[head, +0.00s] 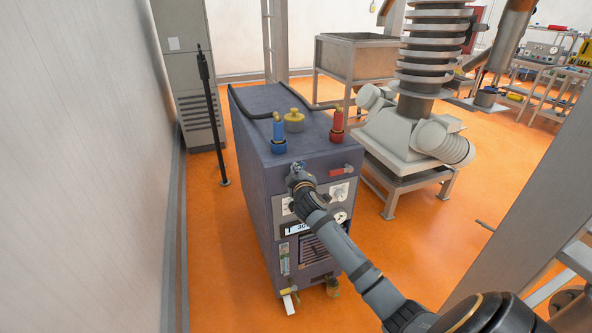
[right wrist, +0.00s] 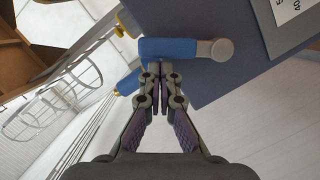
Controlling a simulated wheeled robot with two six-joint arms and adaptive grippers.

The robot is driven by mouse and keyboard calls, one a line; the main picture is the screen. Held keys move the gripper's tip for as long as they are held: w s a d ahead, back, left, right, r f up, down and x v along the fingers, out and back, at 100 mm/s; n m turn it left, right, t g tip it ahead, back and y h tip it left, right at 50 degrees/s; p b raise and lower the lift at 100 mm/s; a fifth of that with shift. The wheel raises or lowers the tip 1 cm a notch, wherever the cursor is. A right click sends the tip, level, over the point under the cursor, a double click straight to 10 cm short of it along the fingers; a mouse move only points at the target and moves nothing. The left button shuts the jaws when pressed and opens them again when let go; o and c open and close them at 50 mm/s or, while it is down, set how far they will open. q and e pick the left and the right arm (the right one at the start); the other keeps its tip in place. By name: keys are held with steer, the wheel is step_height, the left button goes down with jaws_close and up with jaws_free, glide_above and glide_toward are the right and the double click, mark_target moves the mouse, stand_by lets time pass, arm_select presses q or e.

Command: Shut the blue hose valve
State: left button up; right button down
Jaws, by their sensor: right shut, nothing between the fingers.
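The blue valve handle (right wrist: 180,48) shows in the right wrist view as a blue lever with a round grey end, on the dark cabinet (head: 255,160). In the head view it is mostly hidden behind my right gripper (head: 297,170) at the cabinet's upper front. In the right wrist view the fingertips (right wrist: 160,72) are shut and empty, right at the lever's edge; I cannot tell whether they touch it. A blue hose fitting (head: 278,135) stands upright on the cabinet top. My left gripper is not in view.
A red lever (head: 347,169) sits on the cabinet front, right of my gripper. A red hose fitting (head: 337,125) and a yellow cap (head: 293,121) stand on top. A gauge (head: 340,215) is lower on the front.

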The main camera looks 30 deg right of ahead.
mark_target(304, 168)
steer(key=shift+s+d+m, duration=0.1)
steer(key=shift+d+m, duration=0.3)
steer(key=shift+m, duration=0.1)
steer(key=m, duration=0.1)
steer(key=d+m+y+p, duration=0.1)
steer(key=d+f+m+p, duration=0.1)
steer(key=shift+s+d+f+y, duration=0.1)
steer(key=shift+s+d+y, duration=0.1)
steer(key=shift+s+y, duration=0.15)
steer(key=shift+s+d+f+m+y+p, duration=0.1)
steer(key=shift+d+f+m+y+p, duration=0.2)
steer(key=shift+f+m, duration=0.35)
steer(key=shift+s+d+f+m+y+p, duration=0.1)
steer(key=shift+d+f+m+y+p, duration=0.25)
steer(key=shift+m, duration=0.6)
steer(key=shift+d+f+m+y+p, duration=0.15)
steer(key=shift+d+f+m+y, duration=0.25)
steer(key=shift+m, duration=0.4)
steer(key=shift+f, duration=0.15)
